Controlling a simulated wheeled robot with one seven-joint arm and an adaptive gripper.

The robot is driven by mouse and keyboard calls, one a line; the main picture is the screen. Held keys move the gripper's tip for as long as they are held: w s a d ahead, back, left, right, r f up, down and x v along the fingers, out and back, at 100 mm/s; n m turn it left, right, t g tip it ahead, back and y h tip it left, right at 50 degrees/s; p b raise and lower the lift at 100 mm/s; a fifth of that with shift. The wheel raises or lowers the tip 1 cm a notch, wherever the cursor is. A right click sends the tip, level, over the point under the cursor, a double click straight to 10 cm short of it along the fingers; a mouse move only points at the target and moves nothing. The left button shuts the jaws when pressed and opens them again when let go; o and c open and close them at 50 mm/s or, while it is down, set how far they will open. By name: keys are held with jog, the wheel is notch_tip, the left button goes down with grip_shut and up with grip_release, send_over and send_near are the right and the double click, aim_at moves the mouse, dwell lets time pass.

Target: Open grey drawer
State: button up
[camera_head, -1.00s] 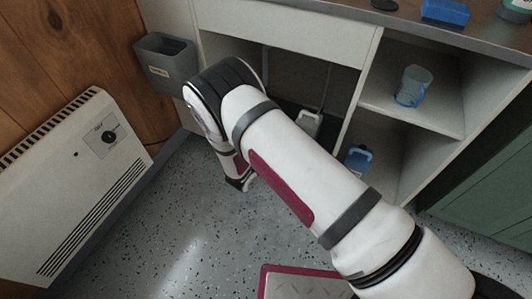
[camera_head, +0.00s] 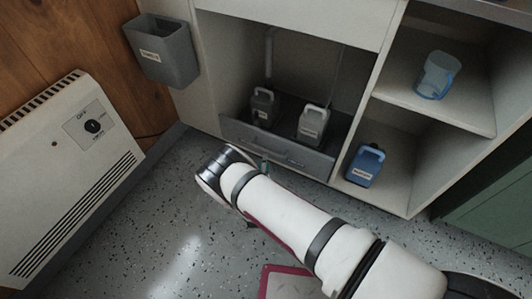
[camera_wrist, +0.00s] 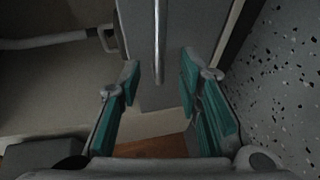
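The grey drawer (camera_head: 235,132) is low in the white cabinet, its front about level with the cabinet opening. A dark grey jug (camera_head: 262,106) and a white jug (camera_head: 312,123) stand behind its front. In the wrist view, the drawer's grey front (camera_wrist: 135,45) fills the middle, with a thin metal bar handle (camera_wrist: 160,35) on it. My gripper (camera_wrist: 158,82) is open, its teal-padded fingers on either side of the bar's line. The bar's end lies near the fingertips, with gaps on both sides. In the head view, my wrist hides most of the gripper.
A blue jug (camera_head: 365,166) stands right of the drawer, below a shelf with a clear blue pitcher (camera_head: 436,76). A grey bin (camera_head: 165,52) hangs at the left. A white heater (camera_head: 70,170) stands at the left wall.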

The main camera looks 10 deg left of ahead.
aim_at(266, 150)
jog(key=w+b, duration=0.1)
jog(key=w, duration=0.1)
jog(key=w+f+b, duration=0.1)
jog(key=w, duration=0.2)
jog(key=w+b, duration=0.1)
jog(key=w, duration=0.1)
jog(key=shift+w+a+f, duration=0.2)
jog(key=shift+w+f, duration=0.05)
jog(key=shift+w, duration=0.1)
grip_shut()
